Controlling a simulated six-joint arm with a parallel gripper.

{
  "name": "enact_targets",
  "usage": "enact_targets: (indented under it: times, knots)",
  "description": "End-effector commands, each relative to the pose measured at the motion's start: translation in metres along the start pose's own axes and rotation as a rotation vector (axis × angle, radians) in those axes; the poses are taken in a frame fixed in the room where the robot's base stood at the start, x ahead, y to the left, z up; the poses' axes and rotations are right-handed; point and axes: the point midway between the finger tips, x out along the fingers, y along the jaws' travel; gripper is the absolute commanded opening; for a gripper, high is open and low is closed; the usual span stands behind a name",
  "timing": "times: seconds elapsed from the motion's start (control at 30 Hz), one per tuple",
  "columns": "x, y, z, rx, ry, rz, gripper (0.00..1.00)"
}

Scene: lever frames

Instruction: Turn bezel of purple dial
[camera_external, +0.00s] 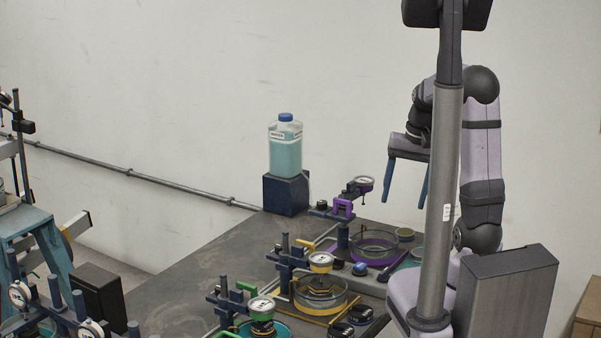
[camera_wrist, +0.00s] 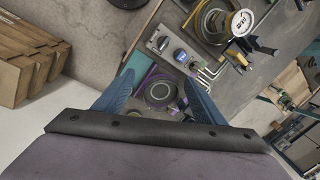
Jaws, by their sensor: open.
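The purple dial (camera_external: 363,184) has a pale face and a purple rim. It sits on a dark stand with a purple clamp (camera_external: 343,207), at the far end of the table in the external view. My gripper (camera_external: 406,200) is open and empty, with blue fingers pointing down, to the right of the dial and apart from it. In the wrist view my gripper (camera_wrist: 158,78) shows both fingers spread. A round dark-rimmed object (camera_wrist: 160,92) and purple parts show between them below. I cannot tell whether the purple dial is among these.
A bottle of teal liquid (camera_external: 285,148) stands on a dark blue block (camera_external: 286,194) behind. A yellow-rimmed dial (camera_external: 321,262) and a green-rimmed dial (camera_external: 261,307) stand nearer, with glass dishes. The table (camera_external: 185,285) is clear at left. Wooden boxes (camera_wrist: 25,70) show in the wrist view.

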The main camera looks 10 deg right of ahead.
Motion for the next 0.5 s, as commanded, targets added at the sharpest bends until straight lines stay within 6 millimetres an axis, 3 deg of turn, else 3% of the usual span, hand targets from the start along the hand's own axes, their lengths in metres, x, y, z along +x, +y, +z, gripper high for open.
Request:
enact_targets:
  times: [0.37,0.5]
  knots:
    - [0.0,0.0,-0.001,-0.001,0.002,0.001,0.64]
    - [0.0,-0.005,-0.017,-0.018,0.019,0.008,0.64]
